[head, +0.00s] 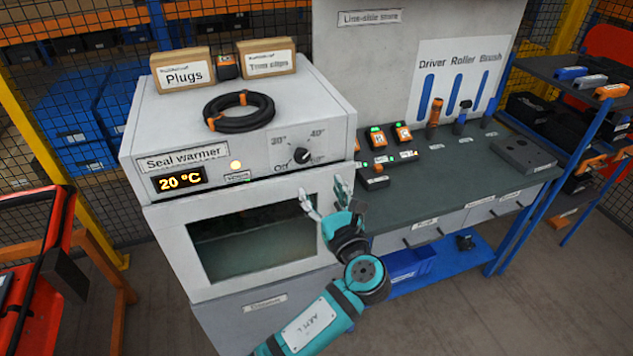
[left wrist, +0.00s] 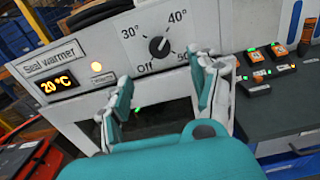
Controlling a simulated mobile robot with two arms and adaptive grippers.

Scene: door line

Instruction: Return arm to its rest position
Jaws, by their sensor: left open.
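My left gripper (head: 325,200) is open and empty in front of the seal warmer's front, below its dial and near the right side of its window. In the left wrist view both fingers of the left gripper (left wrist: 165,95) stand apart, with the dial (left wrist: 159,47) beyond and above the gap between them. The white seal warmer (head: 240,270) shows 20 °C on its display (head: 180,180), with an orange lamp (head: 236,165) lit. The dial (head: 302,155) also shows in the head view, apart from the fingers. My right gripper is not in view.
A black coiled seal (head: 239,111) and boxes marked Plugs (head: 184,72) and Trim clips (head: 267,58) sit on the warmer. A red cart (head: 35,270) stands at left.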

